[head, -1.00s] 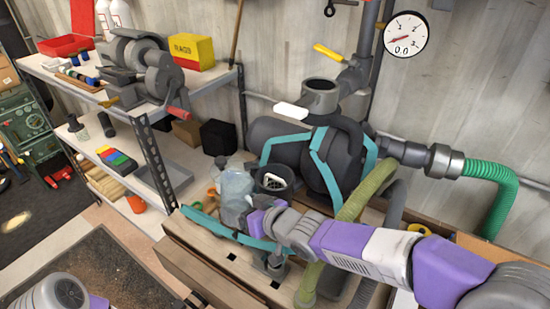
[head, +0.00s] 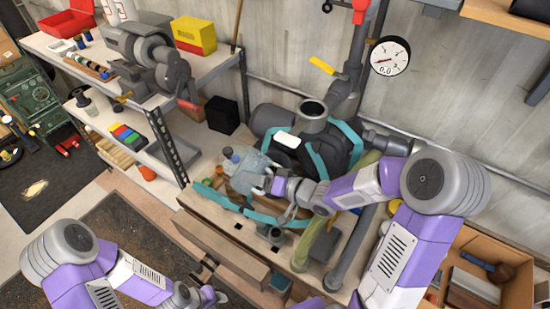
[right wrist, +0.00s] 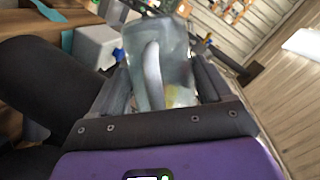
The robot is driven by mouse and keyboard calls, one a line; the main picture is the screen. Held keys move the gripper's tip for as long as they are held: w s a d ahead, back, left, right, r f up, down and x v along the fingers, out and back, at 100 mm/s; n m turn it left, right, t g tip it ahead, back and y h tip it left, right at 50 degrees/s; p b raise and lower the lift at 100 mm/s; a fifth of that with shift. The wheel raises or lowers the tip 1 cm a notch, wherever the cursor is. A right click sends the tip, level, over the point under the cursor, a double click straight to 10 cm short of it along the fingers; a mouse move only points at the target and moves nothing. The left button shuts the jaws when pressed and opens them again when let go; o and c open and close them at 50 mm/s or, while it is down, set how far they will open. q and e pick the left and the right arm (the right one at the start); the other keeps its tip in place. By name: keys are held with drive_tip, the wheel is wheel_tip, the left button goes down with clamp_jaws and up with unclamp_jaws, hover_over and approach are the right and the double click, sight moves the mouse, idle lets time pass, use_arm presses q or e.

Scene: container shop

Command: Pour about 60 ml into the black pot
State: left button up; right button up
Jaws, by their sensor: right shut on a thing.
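My right gripper (head: 268,185) is shut on a clear, see-through container (head: 250,170) above the wooden bench, beside the dark pump. In the right wrist view the container (right wrist: 158,65) stands between the two fingers (right wrist: 162,92); a pale curved shape and a yellowish patch show through it. I cannot tell its liquid level or exact tilt. The black pot cannot be made out now; the held container and gripper cover that part of the bench. My left gripper (head: 212,295) is low at the bottom of the head view, away from the bench; its finger gap is unclear.
The dark pump (head: 335,150) with teal bands stands just behind the right gripper. An olive hose (head: 318,240) runs down in front of it. A shelf (head: 150,120) with a grinder is at left. An open cardboard box (head: 510,245) is at right.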

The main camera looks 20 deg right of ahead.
sight(263, 168)
drive_tip(key=shift+r+m+y+p, duration=0.4)
drive_tip(key=shift+r+m+p, duration=0.15)
drive_tip(key=shift+r, duration=0.15)
drive_tip(key=shift+f+m, duration=0.25)
drive_tip(key=shift+f, duration=0.05)
use_arm(q)
drive_tip(key=shift+r+b, duration=0.35)
drive_tip(key=shift+r, duration=0.2)
use_arm(e)
drive_tip(key=shift+f+m+y, duration=0.2)
drive_tip(key=shift+m+y, duration=0.2)
drive_tip(key=shift+m, duration=0.2)
use_arm(q)
drive_tip(key=shift+f, duration=0.15)
use_arm(e)
drive_tip(key=shift+d+f+m+y, duration=0.1)
drive_tip(key=shift+d+m+y, duration=0.05)
drive_tip(key=shift+m+y, duration=0.2)
drive_tip(key=shift+w+d+r+m+p, duration=0.15)
drive_tip(key=shift+r+m+p, duration=0.1)
drive_tip(key=shift+r+p, duration=0.25)
use_arm(q)
drive_tip(key=shift+r+p, duration=0.9)
drive_tip(key=shift+r, duration=0.65)
use_arm(e)
drive_tip(key=shift+w+d+r+m+t, duration=0.1)
drive_tip(key=shift+d+r+m+t, duration=0.15)
drive_tip(key=shift+d+m+t, duration=0.1)
